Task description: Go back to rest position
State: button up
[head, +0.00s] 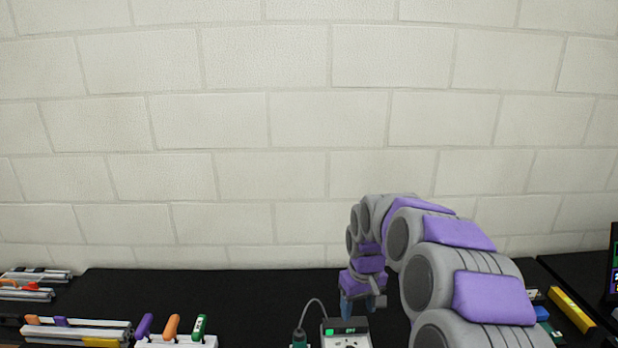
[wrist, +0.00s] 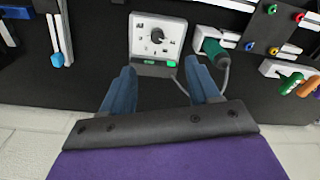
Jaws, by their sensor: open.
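Between and beyond the fingers stands a white device with a dial (wrist: 158,38) and green lights. In the head view my gripper (head: 357,303) hangs down at the end of my grey and purple arm, just above or behind the same device (head: 346,335). Its fingertips are partly hidden by the device there.
A green tool with a cable (wrist: 213,47) sits beside the device. A white holder (head: 178,341) with coloured handles stands to the left in the head view. Aluminium bars (head: 75,331) lie farther left. A yellow bar (head: 571,309) lies at right. A block wall (head: 270,120) stands behind.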

jog(key=s+f+m+g+b, duration=0.1)
jog(key=s+m+g+b, duration=0.1)
jog(key=s, duration=3.7)
jog(key=shift+f+m+b, duration=0.2)
jog(key=shift+m+b, duration=0.7)
jog(key=shift+b, duration=0.3)
jog(key=shift+w, duration=0.1)
jog(key=shift+a, duration=0.15)
